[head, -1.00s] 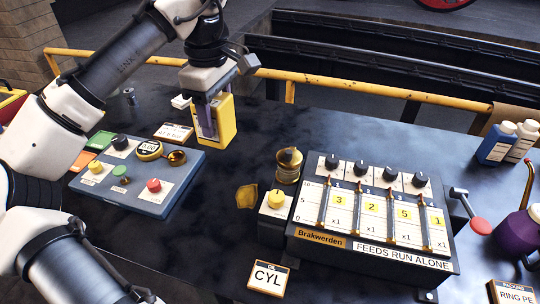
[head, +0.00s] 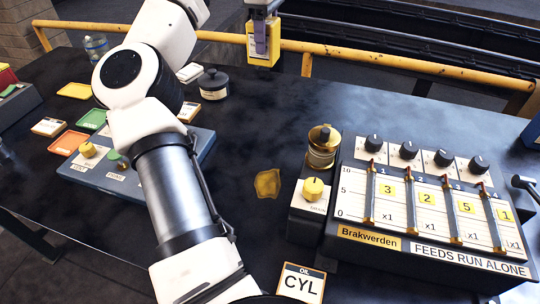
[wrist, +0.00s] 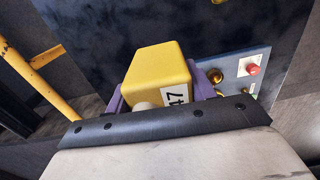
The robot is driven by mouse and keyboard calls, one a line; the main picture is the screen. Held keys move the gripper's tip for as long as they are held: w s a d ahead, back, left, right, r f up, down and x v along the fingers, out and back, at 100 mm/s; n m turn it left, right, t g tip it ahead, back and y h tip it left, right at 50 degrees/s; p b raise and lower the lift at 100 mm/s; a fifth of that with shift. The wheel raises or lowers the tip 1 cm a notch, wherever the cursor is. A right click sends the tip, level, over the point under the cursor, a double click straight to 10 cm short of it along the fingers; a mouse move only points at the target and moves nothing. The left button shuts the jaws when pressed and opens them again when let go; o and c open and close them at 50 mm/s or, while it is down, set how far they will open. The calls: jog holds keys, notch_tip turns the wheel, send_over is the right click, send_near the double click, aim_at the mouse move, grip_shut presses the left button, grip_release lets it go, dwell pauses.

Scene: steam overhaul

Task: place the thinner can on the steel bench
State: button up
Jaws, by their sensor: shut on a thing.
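My gripper (head: 262,36) is shut on a yellow can (head: 263,52), held in the air near the top of the head view, in front of the yellow rail. The can also fills the middle of the wrist view (wrist: 160,72), between two purple fingers, with part of a white label showing. I take it to be the thinner can, though its label is not fully readable. The dark bench top (head: 245,130) lies below and this side of the can. The can is clear of its surface.
A feed box (head: 420,205) with knobs and sliders stands at the right. A brass cup (head: 322,148) stands beside it, near a yellow-brown patch (head: 267,183). A blue control panel (head: 110,170) is partly behind my arm. A dark pot (head: 213,84) stands near the back. The middle back is clear.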

jog(key=shift+w+a+f+b, duration=0.1)
jog(key=shift+w+b, duration=0.1)
jog(key=shift+w, duration=0.15)
jog(key=shift+w+f+b, duration=0.1)
jog(key=shift+w+b, duration=0.05)
jog(key=shift+w, duration=0.2)
notch_tip(320, 180, down, 20)
jog(key=shift+w+r, duration=0.1)
jog(key=o, duration=1.2)
notch_tip(320, 180, up, 12)
jog(key=shift+b, duration=0.35)
